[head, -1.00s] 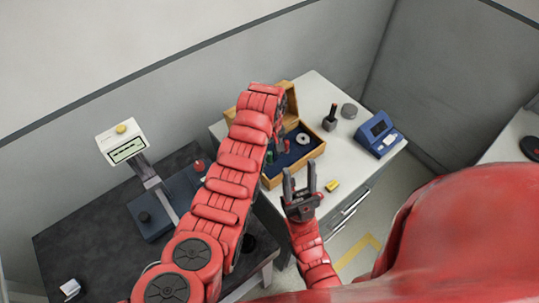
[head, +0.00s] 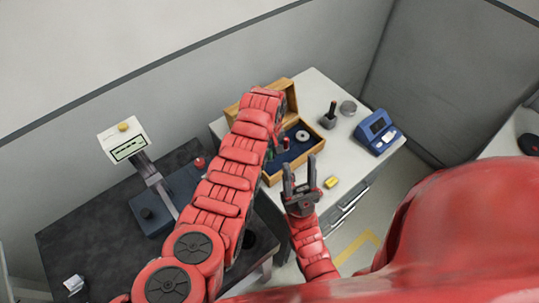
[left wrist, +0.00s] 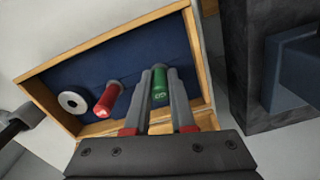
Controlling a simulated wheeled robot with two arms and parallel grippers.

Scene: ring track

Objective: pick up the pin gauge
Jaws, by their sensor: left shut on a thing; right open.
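The pin gauge (left wrist: 159,86) is a green cylinder in the left wrist view, with a pale mark on its end. My left gripper (left wrist: 161,76) is shut on it, one finger on each side, at the wooden case (left wrist: 195,60). I cannot tell if the gauge is clear of the blue lining. A red cylinder (left wrist: 108,100) and a pale ring (left wrist: 73,102) lie beside it in the case. In the head view my left arm hides part of the case (head: 312,152). My right gripper (head: 301,178) is open and empty in front of the case.
A dark handled tool (head: 330,116), a grey disc (head: 348,108) and a blue device (head: 377,132) stand on the white cabinet right of the case. A small yellow block (head: 331,182) lies near its front edge. A display stand (head: 150,185) is on the dark table at left.

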